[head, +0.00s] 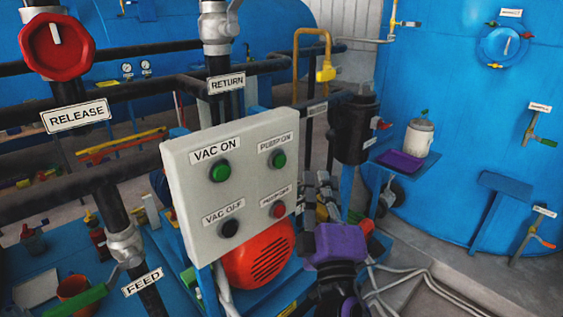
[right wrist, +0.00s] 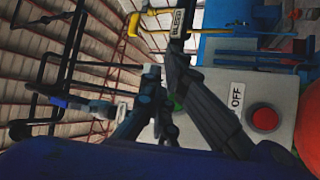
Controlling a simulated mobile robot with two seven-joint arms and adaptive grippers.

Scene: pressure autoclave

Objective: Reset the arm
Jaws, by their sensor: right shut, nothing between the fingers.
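My right gripper (head: 318,182) is at the lower middle of the head view, just right of the button panel, on my purple and black arm. Its fingers are shut and hold nothing. In the right wrist view its dark fingers (right wrist: 163,75) reach up in front of the grey panel (right wrist: 225,85). They cover part of a green button there. My left gripper is not in view.
A red RELEASE valve wheel (head: 57,46) and black pipes stand at left. A green FEED handle (head: 85,300) is below. A red motor cover (head: 262,255) sits under the panel. A black filter housing (head: 355,128) stands behind my gripper.

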